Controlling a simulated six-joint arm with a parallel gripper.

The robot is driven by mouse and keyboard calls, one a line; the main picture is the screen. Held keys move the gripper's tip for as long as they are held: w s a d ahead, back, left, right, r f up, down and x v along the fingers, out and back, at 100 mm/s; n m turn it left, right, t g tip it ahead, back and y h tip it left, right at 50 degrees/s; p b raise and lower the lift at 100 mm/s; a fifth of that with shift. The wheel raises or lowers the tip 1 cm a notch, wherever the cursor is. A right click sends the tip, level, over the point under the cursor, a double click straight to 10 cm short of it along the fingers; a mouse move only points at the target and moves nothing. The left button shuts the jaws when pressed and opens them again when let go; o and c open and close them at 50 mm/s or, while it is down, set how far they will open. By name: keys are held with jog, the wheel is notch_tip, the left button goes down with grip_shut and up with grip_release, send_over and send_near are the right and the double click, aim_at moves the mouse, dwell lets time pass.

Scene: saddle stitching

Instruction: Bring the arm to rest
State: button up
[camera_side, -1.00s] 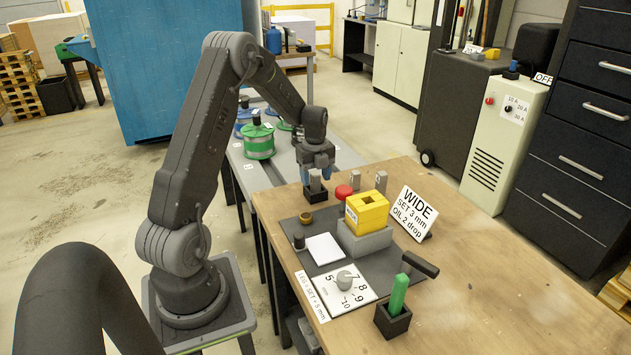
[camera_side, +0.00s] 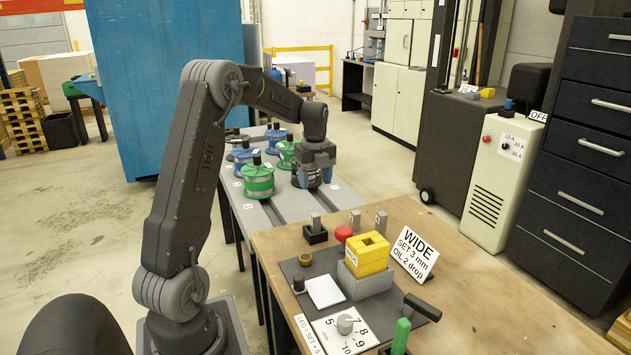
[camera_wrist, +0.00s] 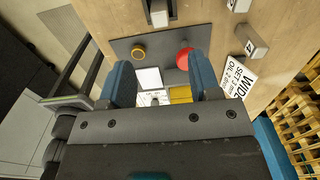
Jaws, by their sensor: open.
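My gripper (camera_side: 315,178) is open and empty, with blue fingers pointing down. In the side view it hangs up beyond the wooden table's back left corner, in front of a dark spool on the grey bench. In the wrist view the gripper (camera_wrist: 162,82) has its two fingers well apart with nothing between them; the table shows below. A grey metal block (camera_side: 315,221) stands upright in a small black holder (camera_side: 315,235) on the table, clear of the fingers.
The wooden table (camera_side: 480,300) holds a yellow block (camera_side: 367,256) on a grey base, a red button (camera_side: 343,233), a WIDE sign (camera_side: 413,254), a dial plate (camera_side: 345,328) and a green-handled tool (camera_side: 401,335). Green spools (camera_side: 258,180) and blue ones stand on the grey bench. Air around the gripper looks free.

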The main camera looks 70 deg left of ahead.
jog(key=s+d+r+n+t, duration=0.1)
jog(key=d+r+n, duration=0.2)
jog(key=d, duration=0.4)
jog(key=s+d+r+n+t+y, duration=0.1)
jog(key=s+d+r+n, duration=0.15)
jog(key=d, duration=0.35)
jog(key=d+r+n+t, duration=0.1)
jog(key=d+r+n, duration=0.25)
jog(key=d, duration=0.35)
jog(key=s+d+n+t+h, duration=0.1)
jog(key=s+d+n+t, duration=0.1)
jog(key=s+d+n, duration=0.7)
jog(key=s+d, duration=0.4)
jog(key=shift+f+t, duration=0.2)
jog(key=shift+t, duration=0.1)
